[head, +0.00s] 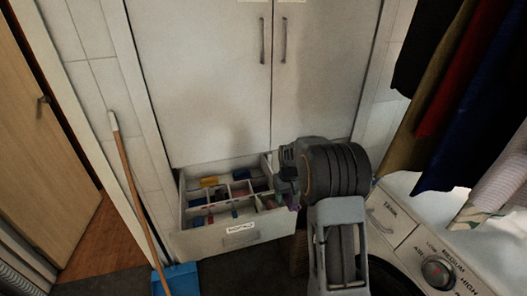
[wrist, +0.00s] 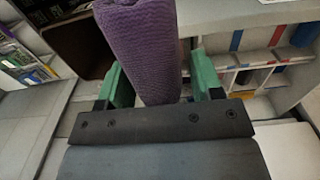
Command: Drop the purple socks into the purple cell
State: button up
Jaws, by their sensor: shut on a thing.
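A rolled purple sock bundle (wrist: 145,45) with a ribbed knit surface stands between the green fingers of my gripper (wrist: 158,82), which is shut on it. In the head view a small purple patch of the bundle (head: 293,203) shows below my gripper (head: 287,180), at the right end of the open drawer (head: 240,236). The drawer is split by white dividers into cells with coloured marks; its cells also show at the right of the wrist view (wrist: 248,72). I cannot tell for sure which cell is the purple one; my arm hides the drawer's right end.
The drawer is pulled out below a closed white cabinet (head: 215,85). A white washing machine (head: 405,225) stands at the right, with clothes (head: 465,95) hanging above it. A broom handle (head: 135,195) and blue dustpan (head: 177,280) stand left of the drawer.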

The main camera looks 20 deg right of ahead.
aim_at(265, 190)
jog(key=i, duration=0.95)
